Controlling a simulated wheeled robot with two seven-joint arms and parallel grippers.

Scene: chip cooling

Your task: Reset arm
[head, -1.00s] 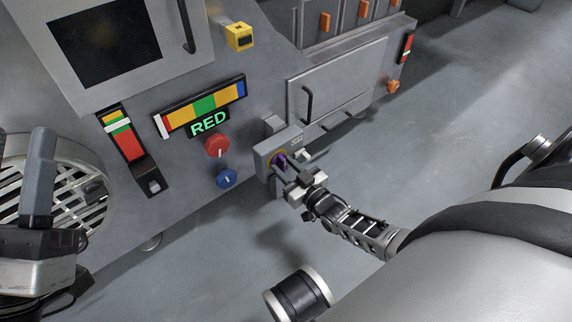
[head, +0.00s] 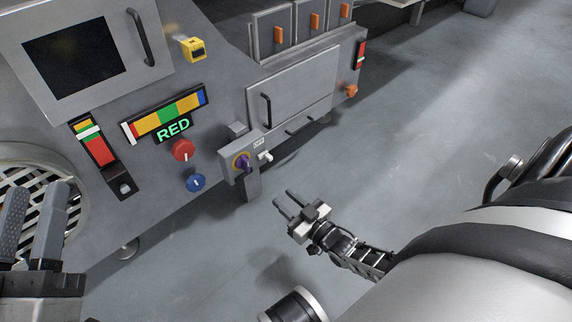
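My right gripper (head: 283,204) is in the middle of the head view. Its two fingers are apart with nothing between them, and it is clear of the machine. It is to the lower right of a small grey box with a purple knob (head: 242,164) in a yellow ring. My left gripper (head: 32,222) is at the lower left edge, partly cut off. Its two thick fingers show a gap between them and nothing is seen held. It is in front of the round slatted vent.
A white toggle switch (head: 265,156) sits beside the purple knob. The floor (head: 400,130) to the right is free.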

